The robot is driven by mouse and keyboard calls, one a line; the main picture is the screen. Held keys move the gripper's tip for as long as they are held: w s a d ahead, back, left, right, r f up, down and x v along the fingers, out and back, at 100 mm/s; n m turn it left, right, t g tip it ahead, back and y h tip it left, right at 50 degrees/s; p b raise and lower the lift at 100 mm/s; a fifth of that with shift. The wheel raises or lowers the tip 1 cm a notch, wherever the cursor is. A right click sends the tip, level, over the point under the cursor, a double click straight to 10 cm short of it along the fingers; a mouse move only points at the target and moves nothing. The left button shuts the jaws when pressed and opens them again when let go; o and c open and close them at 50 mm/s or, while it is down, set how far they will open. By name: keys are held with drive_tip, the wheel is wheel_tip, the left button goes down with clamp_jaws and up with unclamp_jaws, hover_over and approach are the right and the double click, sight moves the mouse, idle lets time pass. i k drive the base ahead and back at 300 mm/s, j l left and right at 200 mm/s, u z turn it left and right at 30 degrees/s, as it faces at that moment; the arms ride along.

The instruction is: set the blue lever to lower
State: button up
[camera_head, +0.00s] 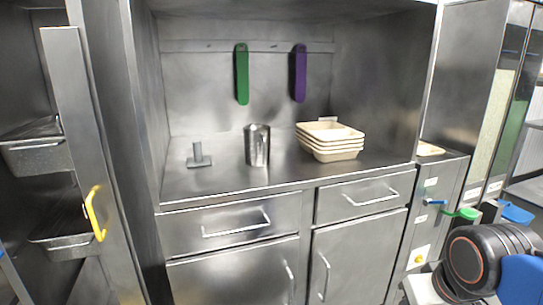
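The blue lever (436,202) is small and sits on the front of the steel dispenser cabinet (440,185) at the right. It points right and looks roughly level; its exact setting is too small to tell. Part of my arm (468,262), a black joint, shows at the lower right, below and to the right of the lever. My gripper cannot be made out, so whether it is open or shut does not show.
A green piece (466,213) and another blue piece (516,212) lie right of the lever. A yellow button (419,257) is below it. Stacked beige trays (331,154) and a steel cup (257,146) stand on the counter (230,181). A yellow handle (94,213) is at left.

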sight(429, 202)
drive_tip(key=z, duration=0.7)
